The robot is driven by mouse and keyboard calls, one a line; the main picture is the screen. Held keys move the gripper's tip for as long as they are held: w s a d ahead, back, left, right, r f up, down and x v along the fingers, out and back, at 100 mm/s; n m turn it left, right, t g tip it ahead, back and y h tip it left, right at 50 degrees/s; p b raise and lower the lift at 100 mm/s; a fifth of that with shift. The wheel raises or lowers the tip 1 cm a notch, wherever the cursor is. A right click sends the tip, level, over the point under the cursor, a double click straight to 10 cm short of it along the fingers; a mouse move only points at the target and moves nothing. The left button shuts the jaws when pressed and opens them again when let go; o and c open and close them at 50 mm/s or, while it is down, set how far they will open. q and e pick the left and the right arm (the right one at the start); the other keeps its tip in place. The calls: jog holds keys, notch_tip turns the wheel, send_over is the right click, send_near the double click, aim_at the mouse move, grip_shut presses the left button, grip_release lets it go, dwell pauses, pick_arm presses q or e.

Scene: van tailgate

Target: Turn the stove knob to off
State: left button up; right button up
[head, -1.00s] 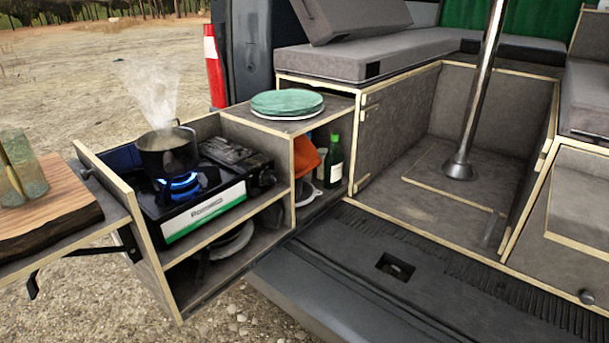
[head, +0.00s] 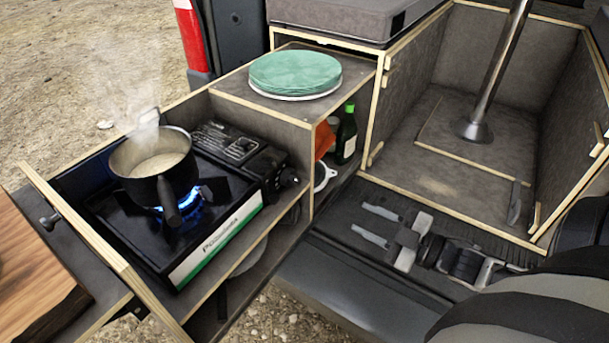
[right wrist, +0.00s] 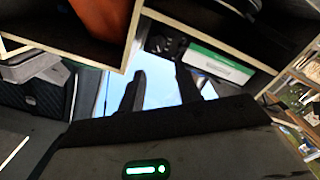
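The portable gas stove (head: 215,230) sits on the upper shelf of the pull-out unit, and a blue flame burns under the pot (head: 155,165). The small dark stove knob (head: 289,177) is on the stove's right end. My right gripper (head: 362,222) is open and empty, its two fingers pointing left, to the right of the knob and apart from it. In the right wrist view, the open fingers (right wrist: 160,85) show with the stove's white-green front (right wrist: 218,65) beyond them. The exact knob setting is too small to read. My left gripper is not in view.
Green plates (head: 295,72) lie on the cabinet top. A green bottle (head: 346,135) and an orange item (head: 324,138) stand in the compartment below. The wooden side panel (head: 90,240) edges the stove at left. A metal pole (head: 500,65) rises at right.

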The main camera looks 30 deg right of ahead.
aim_at(298, 181)
jog(key=x, duration=1)
jog(key=r+x, duration=0.1)
jog(key=x, duration=0.5)
jog(key=shift+d+r, duration=0.1)
grip_shut()
